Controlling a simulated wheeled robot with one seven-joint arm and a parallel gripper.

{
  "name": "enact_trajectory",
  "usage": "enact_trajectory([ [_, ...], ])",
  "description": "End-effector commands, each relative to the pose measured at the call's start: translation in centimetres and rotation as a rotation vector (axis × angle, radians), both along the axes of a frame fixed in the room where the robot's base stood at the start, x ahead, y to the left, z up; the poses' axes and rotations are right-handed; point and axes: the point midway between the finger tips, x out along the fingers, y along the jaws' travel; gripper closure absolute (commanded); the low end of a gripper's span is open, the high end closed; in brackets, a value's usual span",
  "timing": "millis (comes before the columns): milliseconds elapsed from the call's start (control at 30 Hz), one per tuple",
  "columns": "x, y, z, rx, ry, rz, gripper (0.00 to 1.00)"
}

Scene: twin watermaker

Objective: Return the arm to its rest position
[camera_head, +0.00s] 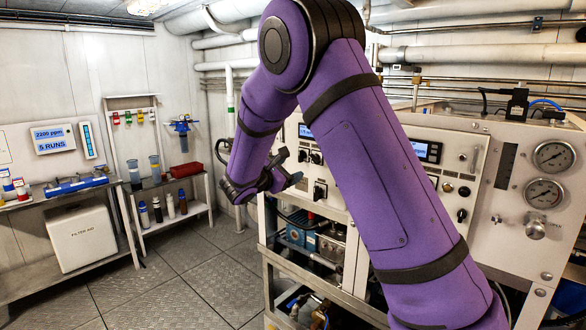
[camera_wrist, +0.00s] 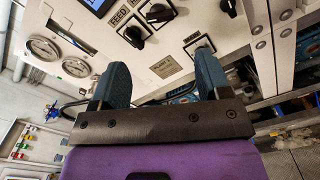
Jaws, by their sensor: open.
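My purple arm stretches across the head view, bent at the elbow near the top, with the forearm hanging down toward the control panel. My gripper (camera_head: 290,182) is in front of the panel's left part in the head view. In the wrist view my gripper (camera_wrist: 162,85) shows two blue-grey fingers spread apart with nothing between them. Beyond the fingers is the white control panel (camera_wrist: 185,45) with black knobs, including a knob labelled FEED (camera_wrist: 133,36). I cannot tell how far the fingertips are from the panel.
The watermaker's gauges (camera_head: 553,156) are at the right. A shelf (camera_head: 168,182) with cylinders, bottles and a red box (camera_head: 187,170) stands at the left, beside a white bin labelled FILTER AID (camera_head: 82,238). The metal floor (camera_head: 185,275) between shelf and machine is clear.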

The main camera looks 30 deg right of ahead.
Motion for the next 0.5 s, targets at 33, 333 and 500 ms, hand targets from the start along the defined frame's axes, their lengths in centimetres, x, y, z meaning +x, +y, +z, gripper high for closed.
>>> enact_trajectory([
  [33, -0.02, 0.03, 0.00, 0.000, 0.000, 0.000, 0.30],
  [333, -0.01, -0.01, 0.00, 0.000, 0.000, 0.000, 0.30],
  [500, -0.34, -0.21, 0.22, 0.013, -0.005, -0.008, 0.30],
])
